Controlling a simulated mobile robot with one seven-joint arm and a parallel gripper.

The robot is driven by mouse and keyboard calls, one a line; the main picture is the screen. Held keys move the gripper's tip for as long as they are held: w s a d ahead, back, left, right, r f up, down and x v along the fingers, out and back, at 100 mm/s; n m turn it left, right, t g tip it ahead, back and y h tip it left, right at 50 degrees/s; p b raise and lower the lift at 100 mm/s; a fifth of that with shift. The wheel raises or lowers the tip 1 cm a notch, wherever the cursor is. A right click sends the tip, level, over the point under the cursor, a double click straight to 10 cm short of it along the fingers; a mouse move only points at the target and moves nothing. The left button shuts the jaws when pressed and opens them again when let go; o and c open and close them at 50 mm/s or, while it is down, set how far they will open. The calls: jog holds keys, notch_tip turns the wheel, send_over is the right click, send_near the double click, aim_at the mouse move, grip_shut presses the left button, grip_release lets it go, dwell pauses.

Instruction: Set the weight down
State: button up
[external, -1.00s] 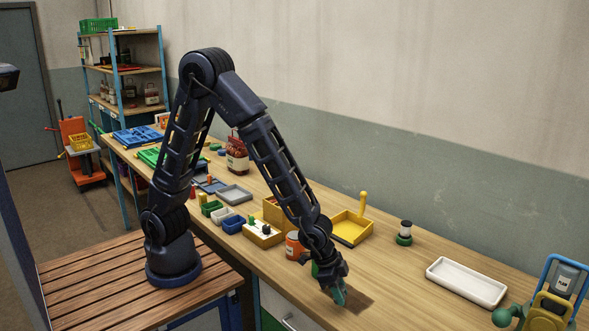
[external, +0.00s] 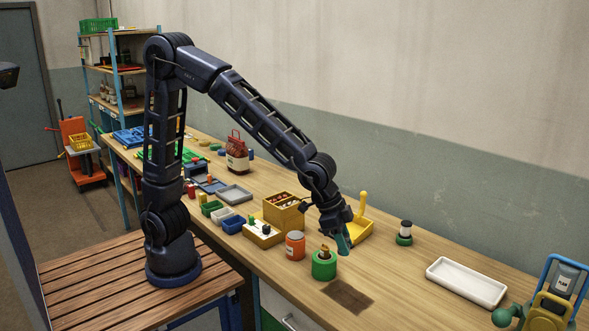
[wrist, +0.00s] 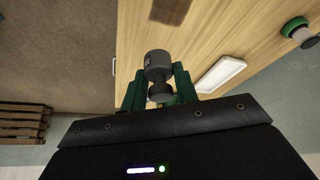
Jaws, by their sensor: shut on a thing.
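In the wrist view the fingers (wrist: 160,90) are shut on a grey weight (wrist: 157,66), which has a wide round body and a narrower knob between the fingers. In the external view I cannot make out the weight; the gripper seems to hide it. A dark brown square mat (external: 348,296) lies bare near the front edge of the bench. It also shows at the top of the wrist view (wrist: 171,10).
A green-based black-and-white object (external: 404,233) and a white tray (external: 466,283) are to the right. Bare bench lies between mat and white tray.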

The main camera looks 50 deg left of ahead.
jog(key=w+n+t+y, duration=0.15)
jog(key=w+n, duration=0.25)
jog(key=w, duration=0.9)
jog(key=n+y, duration=0.6)
jog(key=n, duration=1.1)
send_over(379, 220)
jog(key=shift+g+h, duration=0.25)
jog(key=f, duration=1.3)
jog(key=s+f, duration=0.1)
jog(key=f, duration=0.5)
jog(key=shift+d+f, duration=0.35)
jog(key=shift+f, duration=0.15)
jog(key=o, duration=1.1)
